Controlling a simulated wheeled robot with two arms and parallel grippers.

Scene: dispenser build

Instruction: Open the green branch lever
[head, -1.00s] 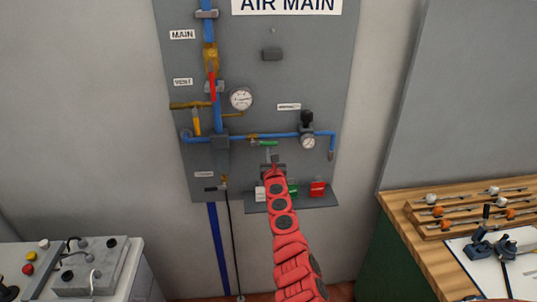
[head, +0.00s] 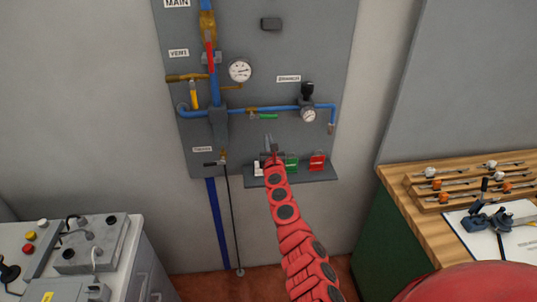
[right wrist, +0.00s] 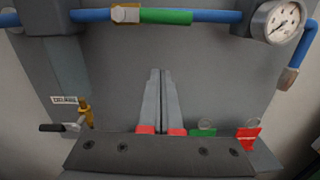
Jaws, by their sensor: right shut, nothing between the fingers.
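The green branch lever (head: 266,116) sits on the blue horizontal pipe below the gauge in the head view. It also shows at the top of the right wrist view (right wrist: 165,16), where it lies roughly along the pipe. My right gripper (head: 269,138) is just below the lever in the head view and does not touch it. In the right wrist view its two fingers (right wrist: 160,72) are together, point up toward the pipe, and hold nothing. My left gripper is out of view.
A small pressure gauge (head: 308,115) is on the pipe to the right. Below is a ledge (head: 325,175) with red (head: 317,162) and green tags. A yellow vent lever (head: 194,98) is at left. A wooden bench (head: 410,215) stands at right, a control box (head: 90,243) at left.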

